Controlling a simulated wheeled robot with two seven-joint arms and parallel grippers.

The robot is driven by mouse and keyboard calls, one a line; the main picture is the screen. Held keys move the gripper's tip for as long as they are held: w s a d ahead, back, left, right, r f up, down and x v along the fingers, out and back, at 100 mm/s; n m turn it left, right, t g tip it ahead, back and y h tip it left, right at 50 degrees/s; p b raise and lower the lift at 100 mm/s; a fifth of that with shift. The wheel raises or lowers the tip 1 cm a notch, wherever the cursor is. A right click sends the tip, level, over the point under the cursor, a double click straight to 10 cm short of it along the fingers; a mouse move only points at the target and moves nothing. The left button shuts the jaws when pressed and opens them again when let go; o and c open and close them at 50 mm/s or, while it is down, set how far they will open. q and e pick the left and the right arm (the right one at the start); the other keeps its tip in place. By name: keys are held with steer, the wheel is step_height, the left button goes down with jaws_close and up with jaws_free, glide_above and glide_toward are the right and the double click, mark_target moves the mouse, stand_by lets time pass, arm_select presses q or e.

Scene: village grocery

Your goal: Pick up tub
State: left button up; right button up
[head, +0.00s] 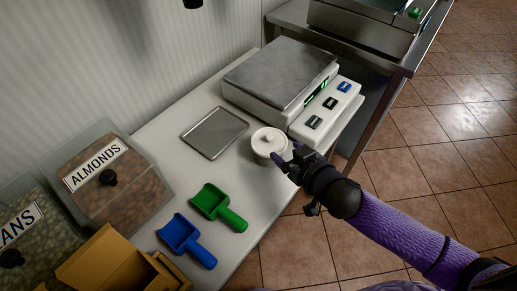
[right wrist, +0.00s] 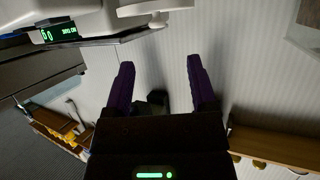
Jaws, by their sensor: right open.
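The white round tub (head: 265,149) stands upright on the light counter, with a lid and a small knob on top. It is just in front of the scale, beside the metal tray. My right gripper (head: 285,160) is at the tub's near right side, its fingers open and partly overlapping the tub's edge. In the right wrist view the two purple fingers (right wrist: 160,82) are spread with nothing between them. The tub's lid (right wrist: 155,9) shows upside down at the top edge there, beyond the fingertips. I cannot tell whether a finger touches the tub. My left gripper is not in view.
A scale (head: 280,70) with a button panel stands behind the tub. A metal tray (head: 214,132) lies to its left. A green scoop (head: 218,207) and a blue scoop (head: 186,240) lie nearer, by the almonds bin (head: 122,205) and a cardboard box (head: 105,265).

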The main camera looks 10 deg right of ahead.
mark_target(271, 138)
steer(key=b+x, duration=0.1)
steer(key=x, duration=0.1)
steer(key=b+x, duration=0.1)
steer(key=x, duration=0.1)
steer(key=b+x, duration=0.1)
steer(key=x, duration=0.2)
steer(key=shift+d+f, duration=0.15)
steer(key=shift+f, duration=0.15)
steer(key=shift+w, duration=0.2)
steer(key=shift+r, duration=0.1)
jaws_close()
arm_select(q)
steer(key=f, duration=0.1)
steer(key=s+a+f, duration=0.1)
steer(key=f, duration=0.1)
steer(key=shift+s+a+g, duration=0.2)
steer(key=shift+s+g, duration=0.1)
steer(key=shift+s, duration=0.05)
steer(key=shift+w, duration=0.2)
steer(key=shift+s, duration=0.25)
